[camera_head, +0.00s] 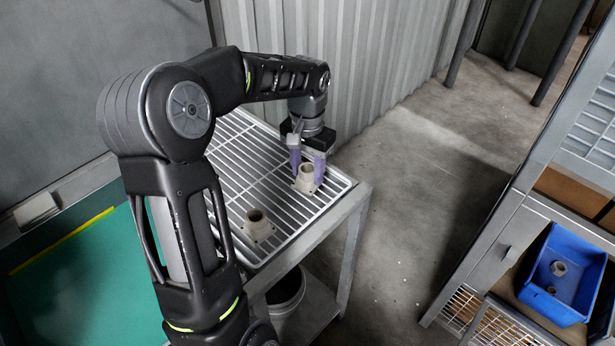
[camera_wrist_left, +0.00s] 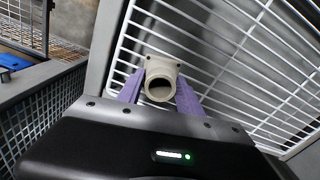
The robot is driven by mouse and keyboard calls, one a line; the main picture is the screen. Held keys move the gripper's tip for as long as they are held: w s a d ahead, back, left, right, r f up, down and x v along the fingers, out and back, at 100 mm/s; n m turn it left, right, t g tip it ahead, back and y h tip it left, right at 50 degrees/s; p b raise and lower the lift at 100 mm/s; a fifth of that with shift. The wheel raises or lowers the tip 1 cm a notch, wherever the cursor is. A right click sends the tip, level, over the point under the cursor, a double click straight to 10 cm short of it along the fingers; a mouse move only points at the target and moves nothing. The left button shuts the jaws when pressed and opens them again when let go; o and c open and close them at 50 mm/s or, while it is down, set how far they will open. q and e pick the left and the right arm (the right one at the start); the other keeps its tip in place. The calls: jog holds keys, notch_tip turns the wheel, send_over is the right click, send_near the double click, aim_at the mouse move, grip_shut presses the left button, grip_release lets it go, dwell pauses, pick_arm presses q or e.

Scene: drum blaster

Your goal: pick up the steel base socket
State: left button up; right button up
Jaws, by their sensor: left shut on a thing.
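A beige-grey base socket (camera_head: 305,179) with a round collar on a flat foot is at the right part of the white wire rack (camera_head: 288,232). My left gripper (camera_head: 307,168) is over it with its purple fingers, shut on it. In the left wrist view the same socket (camera_wrist_left: 159,78) sits between the two purple fingertips, its round opening facing the camera. Whether it touches the rack I cannot tell. A second, similar socket (camera_head: 258,222) stands on the rack nearer the front. My right gripper is not in view.
The rack lies on a grey metal table (camera_head: 344,237) with a dark bucket (camera_head: 287,292) below. A blue bin (camera_head: 566,270) with sockets in it stands on a shelf at the right. Open concrete floor (camera_head: 420,200) lies between. A corrugated wall (camera_head: 345,60) is behind.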

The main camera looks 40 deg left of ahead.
aim_at(308, 168)
pick_arm(q)
grip_shut()
jog(key=shift+r, duration=0.1)
dwell(0.3)
notch_tip(308, 168, up, 10)
dwell(0.5)
dwell(0.5)
